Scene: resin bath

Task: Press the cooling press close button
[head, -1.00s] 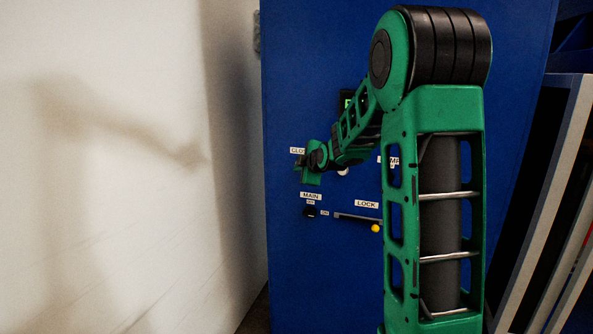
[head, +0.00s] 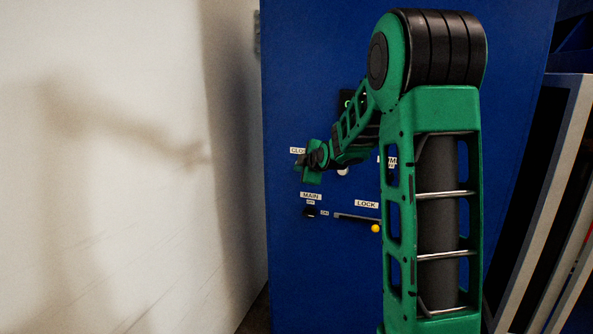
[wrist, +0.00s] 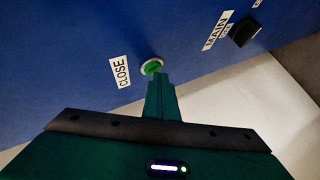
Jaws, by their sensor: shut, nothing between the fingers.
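The close button is a green round button with a pale ring (wrist: 152,67), beside a white CLOSE label (wrist: 120,73) on the blue panel in the wrist view. My gripper (wrist: 158,78) is shut and empty, its fingertips right at the lower edge of the button. I cannot tell whether they touch it. In the head view my gripper (head: 305,172) is at the panel just below the CLOSE label (head: 297,151), and the button itself is hidden behind it.
The blue panel (head: 320,270) also carries a MAIN switch (head: 310,212), a LOCK slot (head: 355,217) and a yellow knob (head: 376,228). The MAIN switch also shows in the wrist view (wrist: 246,31). A white wall (head: 120,230) stands to the left.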

